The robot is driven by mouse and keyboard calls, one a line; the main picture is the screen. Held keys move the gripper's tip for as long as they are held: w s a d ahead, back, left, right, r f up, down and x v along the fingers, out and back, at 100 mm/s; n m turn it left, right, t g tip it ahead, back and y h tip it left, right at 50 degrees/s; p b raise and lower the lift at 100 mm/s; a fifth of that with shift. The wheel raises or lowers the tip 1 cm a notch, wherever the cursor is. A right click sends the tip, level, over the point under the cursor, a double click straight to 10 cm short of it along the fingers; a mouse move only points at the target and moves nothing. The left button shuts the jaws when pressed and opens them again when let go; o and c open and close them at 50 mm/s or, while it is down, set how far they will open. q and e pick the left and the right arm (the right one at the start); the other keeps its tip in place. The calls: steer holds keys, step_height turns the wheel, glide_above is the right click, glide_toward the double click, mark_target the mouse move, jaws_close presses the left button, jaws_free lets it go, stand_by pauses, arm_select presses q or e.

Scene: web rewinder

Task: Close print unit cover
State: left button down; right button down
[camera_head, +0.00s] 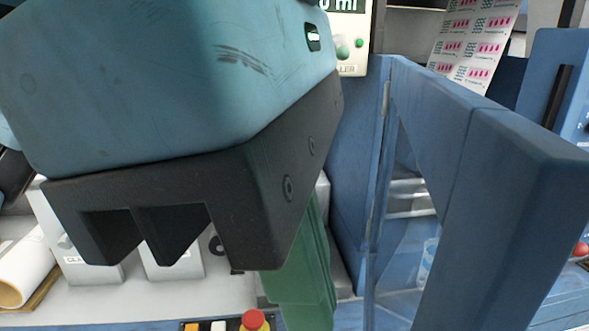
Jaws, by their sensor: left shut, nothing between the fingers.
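The print unit cover (500,205) is a blue frame around a clear window. It stands open at the right, swung out toward me from a hinged edge beside a blue upright panel (350,160). My left gripper (308,300) fills the left and middle of the view, with a large teal body, a black bracket and green fingers pointing down. The fingers are shut and empty, left of the cover's hinge side. I cannot tell whether they touch anything. The gripper body hides much of the machine behind it. My right gripper is not in view.
A red mushroom button (254,320) stands at the bottom edge. A white roll (22,275) lies at the lower left. A printed label web (474,40) hangs at the upper right, near a blue cabinet (560,85). A display panel (350,35) is at the top.

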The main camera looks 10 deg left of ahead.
arm_select(q)
steer(key=shift+s+d+r, duration=0.1)
steer(key=shift+d, duration=0.75)
steer(key=shift+s+d+r, duration=0.1)
steer(key=shift+d, duration=0.7)
